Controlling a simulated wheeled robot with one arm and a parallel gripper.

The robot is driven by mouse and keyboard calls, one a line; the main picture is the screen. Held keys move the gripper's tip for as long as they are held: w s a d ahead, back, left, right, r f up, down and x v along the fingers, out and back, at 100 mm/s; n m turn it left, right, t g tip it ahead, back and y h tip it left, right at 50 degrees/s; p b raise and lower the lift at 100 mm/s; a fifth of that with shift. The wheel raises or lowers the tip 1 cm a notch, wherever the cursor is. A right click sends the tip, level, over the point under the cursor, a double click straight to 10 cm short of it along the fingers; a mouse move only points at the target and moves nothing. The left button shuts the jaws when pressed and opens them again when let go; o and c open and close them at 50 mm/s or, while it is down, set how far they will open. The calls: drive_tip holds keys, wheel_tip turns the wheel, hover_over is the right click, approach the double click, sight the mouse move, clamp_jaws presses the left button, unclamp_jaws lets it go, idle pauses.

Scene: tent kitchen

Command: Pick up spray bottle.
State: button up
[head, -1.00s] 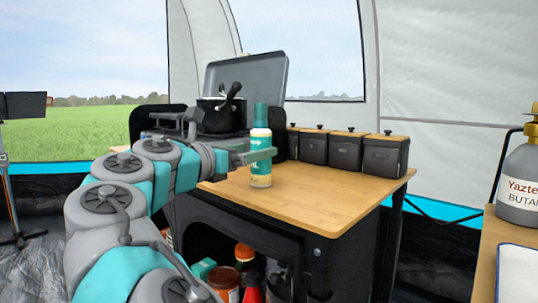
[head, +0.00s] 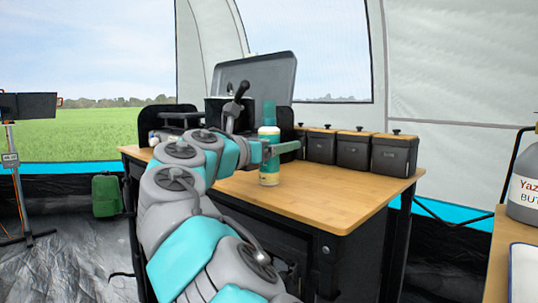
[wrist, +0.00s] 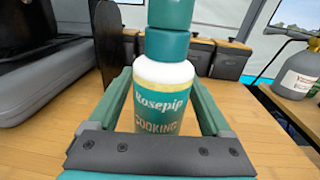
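The spray bottle (head: 269,170) is white with a green label and a tall teal cap. It stands upright on the wooden table top. In the wrist view the bottle (wrist: 163,95) is close in front, with "Rosepip Cooking" on its label; the cap's top is cut off. My gripper (head: 278,149) is at the bottle's upper body, one finger passing across it in the head view. In the wrist view my gripper (wrist: 164,85) has its fingers apart, one on each side of the bottle. Whether the tips touch it is unclear.
Several dark canisters (head: 354,150) with wooden lids stand along the table's back. A stove with an open lid (head: 262,82) and a black pot (head: 218,112) are at the back left. A gas bottle (head: 525,185) stands at the far right. The table's front right (head: 335,205) is clear.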

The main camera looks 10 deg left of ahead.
clamp_jaws()
idle(0.5)
